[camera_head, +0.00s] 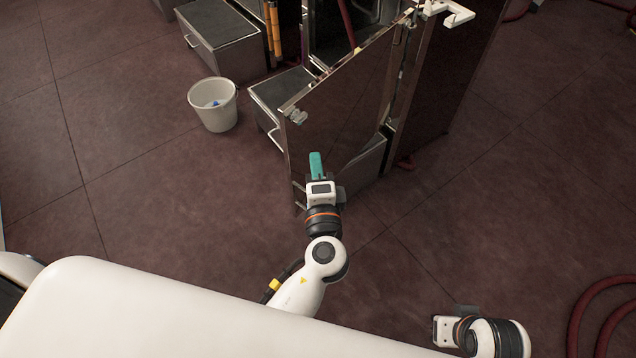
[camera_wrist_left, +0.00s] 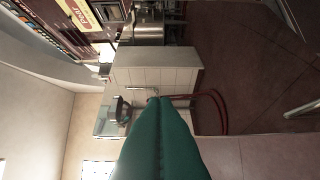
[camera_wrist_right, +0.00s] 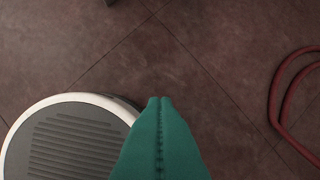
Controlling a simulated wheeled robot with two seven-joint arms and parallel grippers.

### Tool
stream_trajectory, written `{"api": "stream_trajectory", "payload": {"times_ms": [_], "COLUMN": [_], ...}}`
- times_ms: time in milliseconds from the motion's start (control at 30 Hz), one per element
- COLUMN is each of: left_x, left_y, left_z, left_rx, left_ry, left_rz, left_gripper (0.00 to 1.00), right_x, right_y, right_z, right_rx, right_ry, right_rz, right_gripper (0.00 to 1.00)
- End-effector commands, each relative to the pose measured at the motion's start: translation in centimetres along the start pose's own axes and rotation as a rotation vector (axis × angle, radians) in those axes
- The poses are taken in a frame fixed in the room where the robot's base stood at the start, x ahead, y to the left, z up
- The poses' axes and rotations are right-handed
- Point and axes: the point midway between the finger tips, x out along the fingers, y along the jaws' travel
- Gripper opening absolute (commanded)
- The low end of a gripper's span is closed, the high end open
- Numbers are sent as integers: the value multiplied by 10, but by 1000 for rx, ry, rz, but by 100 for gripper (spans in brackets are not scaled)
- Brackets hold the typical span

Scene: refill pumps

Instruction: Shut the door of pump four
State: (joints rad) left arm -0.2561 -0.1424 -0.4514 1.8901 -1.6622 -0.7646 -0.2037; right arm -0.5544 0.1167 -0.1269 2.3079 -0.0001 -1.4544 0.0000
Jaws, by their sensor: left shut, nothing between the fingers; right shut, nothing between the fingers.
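In the head view a dark, metal-edged pump door (camera_head: 345,105) stands swung open from its cabinet. A latch fitting shows near its upper left corner, and its hinge side is at the right. I cannot read a number on it. My left gripper (camera_head: 316,160), with green fingers, is shut and empty in front of the door's lower part; I cannot tell whether it touches the door. Its fingers also show closed in the left wrist view (camera_wrist_left: 160,135). My right gripper's green fingers are shut and empty in the right wrist view (camera_wrist_right: 160,135), over bare floor; in the head view its fingers are hidden.
A white bucket (camera_head: 213,104) stands on the floor left of the door. Steel boxes (camera_head: 222,40) stand behind it. A white bracket (camera_head: 447,11) sits atop the cabinet. A red hose (camera_head: 590,315) lies at the lower right.

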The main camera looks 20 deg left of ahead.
Motion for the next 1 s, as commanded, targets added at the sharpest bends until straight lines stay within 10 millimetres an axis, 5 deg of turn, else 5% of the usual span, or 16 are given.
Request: {"api": "stream_trajectory", "payload": {"times_ms": [100,300,1000], "left_x": [25,43,56], "left_y": [1,0,0], "left_z": [0,-22,-36], "left_rx": [0,2,2], "left_ry": [1,1,-18], "left_rz": [2,0,0], "left_gripper": [0,0,0], "right_x": [4,17,22], "right_y": [0,1,1], "right_z": [-1,-2,-1], "right_rx": [0,-1,-1], "right_ry": [4,10,6], "right_rz": [1,3,2], "right_gripper": [0,0,0]}}
